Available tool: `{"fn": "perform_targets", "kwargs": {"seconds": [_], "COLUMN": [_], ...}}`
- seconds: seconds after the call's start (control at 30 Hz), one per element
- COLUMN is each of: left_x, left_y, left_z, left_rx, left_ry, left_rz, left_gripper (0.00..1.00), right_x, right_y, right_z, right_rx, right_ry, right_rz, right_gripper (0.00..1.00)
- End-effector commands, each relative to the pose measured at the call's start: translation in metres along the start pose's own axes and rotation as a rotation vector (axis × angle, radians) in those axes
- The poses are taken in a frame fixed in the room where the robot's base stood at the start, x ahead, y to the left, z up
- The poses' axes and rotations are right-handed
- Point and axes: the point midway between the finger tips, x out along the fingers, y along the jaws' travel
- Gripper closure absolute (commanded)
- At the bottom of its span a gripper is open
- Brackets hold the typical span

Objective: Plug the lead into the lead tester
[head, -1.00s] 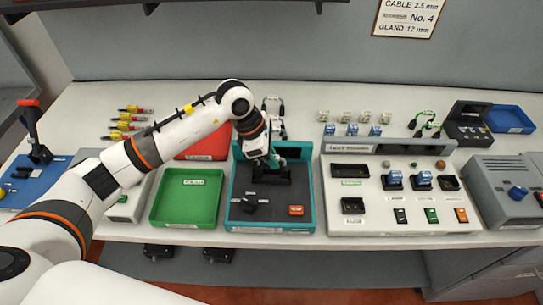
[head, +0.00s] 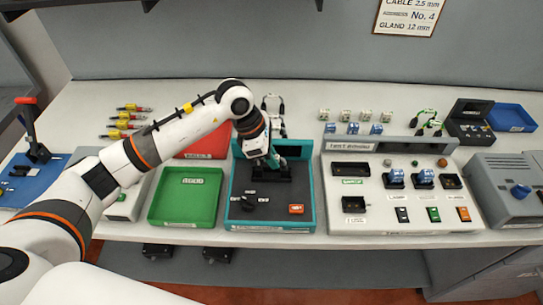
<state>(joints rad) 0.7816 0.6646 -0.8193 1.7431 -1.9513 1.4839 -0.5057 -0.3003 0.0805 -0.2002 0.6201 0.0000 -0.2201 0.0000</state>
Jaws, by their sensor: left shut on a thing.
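My left gripper (head: 271,163) reaches down into the teal-edged tray (head: 312,200) near its back. It is shut on a small dark thing, mostly hidden by the gripper and hard to tell from the dark block (head: 270,174) there. A green lead with dark plugs (head: 429,123) lies at the back right. No label that I can read marks the lead tester; an open dark case (head: 470,122) stands beside the green lead. My right gripper is not in view.
Small dark parts (head: 250,201) and an orange piece (head: 296,208) lie in the teal tray. A green tray (head: 185,205) is to its left, a white switch panel (head: 385,210) to its right. A grey machine (head: 505,195) stands far right.

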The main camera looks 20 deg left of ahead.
Motion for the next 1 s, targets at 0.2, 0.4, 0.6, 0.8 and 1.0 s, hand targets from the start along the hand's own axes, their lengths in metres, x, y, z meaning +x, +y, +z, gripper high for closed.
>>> {"fn": "perform_targets", "kwargs": {"seconds": [0.2,0.4,0.6,0.8,1.0], "left_x": [-0.0004,-0.0003,-0.0002,0.0,-0.0002], "left_y": [-0.0001,-0.0001,-0.0001,0.0001,0.0001], "left_z": [-0.0002,-0.0001,-0.0001,0.0001,-0.0001], "left_rx": [0.0,0.0,0.0,0.0,0.0], "left_ry": [0.0,0.0,0.0,0.0,0.0], "left_rz": [0.0,0.0,0.0,0.0,0.0], "left_gripper": [1.0,0.62,0.61,0.43,0.43], "right_x": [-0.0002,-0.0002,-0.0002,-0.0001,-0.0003], "right_y": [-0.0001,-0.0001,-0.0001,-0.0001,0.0], "right_z": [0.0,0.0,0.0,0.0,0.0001], "right_rx": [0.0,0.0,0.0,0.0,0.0], "right_ry": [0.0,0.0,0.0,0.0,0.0], "right_rz": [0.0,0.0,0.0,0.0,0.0], "right_gripper": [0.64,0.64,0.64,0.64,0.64]}}
